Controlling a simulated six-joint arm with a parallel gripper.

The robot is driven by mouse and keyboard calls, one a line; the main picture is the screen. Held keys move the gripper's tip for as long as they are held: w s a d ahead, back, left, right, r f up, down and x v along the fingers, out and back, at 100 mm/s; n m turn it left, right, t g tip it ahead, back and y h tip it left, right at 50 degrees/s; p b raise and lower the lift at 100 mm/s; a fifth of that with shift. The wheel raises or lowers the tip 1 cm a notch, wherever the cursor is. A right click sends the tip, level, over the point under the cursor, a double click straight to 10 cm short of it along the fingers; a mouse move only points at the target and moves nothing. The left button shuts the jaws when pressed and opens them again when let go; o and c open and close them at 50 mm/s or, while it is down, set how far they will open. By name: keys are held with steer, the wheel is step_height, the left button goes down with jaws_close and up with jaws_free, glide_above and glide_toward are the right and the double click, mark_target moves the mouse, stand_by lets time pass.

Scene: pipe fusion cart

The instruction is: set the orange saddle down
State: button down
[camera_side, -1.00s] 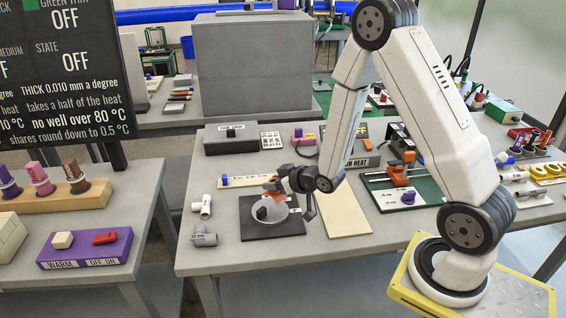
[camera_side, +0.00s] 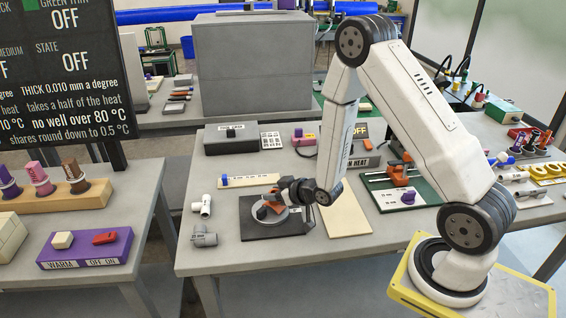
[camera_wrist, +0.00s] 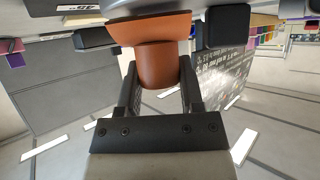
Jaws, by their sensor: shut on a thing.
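The orange saddle (camera_side: 272,206) is low over a pale round piece (camera_side: 266,215) on a dark square pad (camera_side: 246,230). It looks tilted in the side view; I cannot tell whether it touches the round piece. My gripper (camera_side: 284,194) comes in from the right and holds it. In the wrist view the saddle (camera_wrist: 150,30) shows a curved flange and a round stem. The two fingers of my gripper (camera_wrist: 158,80) are shut on the stem from both sides. The saddle's far side is hidden.
A white pipe fitting (camera_side: 204,206) and a grey elbow fitting (camera_side: 204,237) lie left of the pad. A pale board (camera_side: 345,217) lies to its right. A ruler-like strip (camera_side: 248,181) with a blue piece lies behind it. The table front is clear.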

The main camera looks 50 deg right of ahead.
steer(key=shift+f, duration=0.1)
steer(key=shift+c, duration=1.2)
jaws_free()
steer(key=shift+v, duration=3.9)
